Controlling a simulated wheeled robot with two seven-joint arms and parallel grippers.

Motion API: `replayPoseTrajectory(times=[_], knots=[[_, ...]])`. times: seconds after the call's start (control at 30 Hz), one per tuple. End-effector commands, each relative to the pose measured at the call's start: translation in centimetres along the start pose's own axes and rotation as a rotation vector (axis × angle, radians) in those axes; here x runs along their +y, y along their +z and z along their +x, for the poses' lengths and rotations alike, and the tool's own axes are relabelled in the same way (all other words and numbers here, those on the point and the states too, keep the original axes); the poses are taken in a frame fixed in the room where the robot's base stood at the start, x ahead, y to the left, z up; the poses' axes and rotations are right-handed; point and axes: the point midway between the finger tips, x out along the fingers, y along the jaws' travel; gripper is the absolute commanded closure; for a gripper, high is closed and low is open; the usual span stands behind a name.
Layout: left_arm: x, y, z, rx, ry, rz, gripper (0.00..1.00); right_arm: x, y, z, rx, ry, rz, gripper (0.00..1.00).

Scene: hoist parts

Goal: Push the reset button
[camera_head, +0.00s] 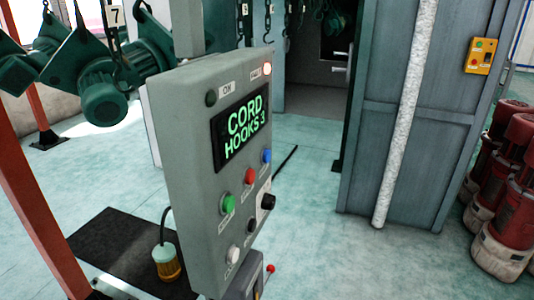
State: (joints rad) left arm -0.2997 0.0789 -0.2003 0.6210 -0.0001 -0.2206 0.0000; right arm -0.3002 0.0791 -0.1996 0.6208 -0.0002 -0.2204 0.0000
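A grey control panel (180,140) stands upright in the middle, its face turned to the right. Below the screen are a green button (228,203), a red button (250,176), a blue button (267,156), a white button (233,254), a small black button (252,226) and a larger black knob (268,202). Their labels are too small to read, so I cannot tell which is reset. The ON lamp (211,98) is dark; the lamp at top right (267,69) glows. Neither gripper is in view.
Green hoists (105,95) hang at upper left beside a red post (38,170). A grey cabinet (430,150) and red cylinders (505,190) stand right. Floor between panel and cabinet is mostly clear.

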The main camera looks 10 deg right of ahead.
Motion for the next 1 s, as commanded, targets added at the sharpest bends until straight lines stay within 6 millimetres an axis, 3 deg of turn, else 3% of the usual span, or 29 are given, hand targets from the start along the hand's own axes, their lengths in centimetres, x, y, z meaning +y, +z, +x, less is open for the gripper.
replayPoseTrajectory(times=[0.4,0.6,1.0], knots=[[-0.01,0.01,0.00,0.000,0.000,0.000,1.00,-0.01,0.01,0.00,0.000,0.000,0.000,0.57],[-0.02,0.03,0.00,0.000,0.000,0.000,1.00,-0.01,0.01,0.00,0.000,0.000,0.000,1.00],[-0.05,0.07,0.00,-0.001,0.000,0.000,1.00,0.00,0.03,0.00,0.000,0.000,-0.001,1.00]])
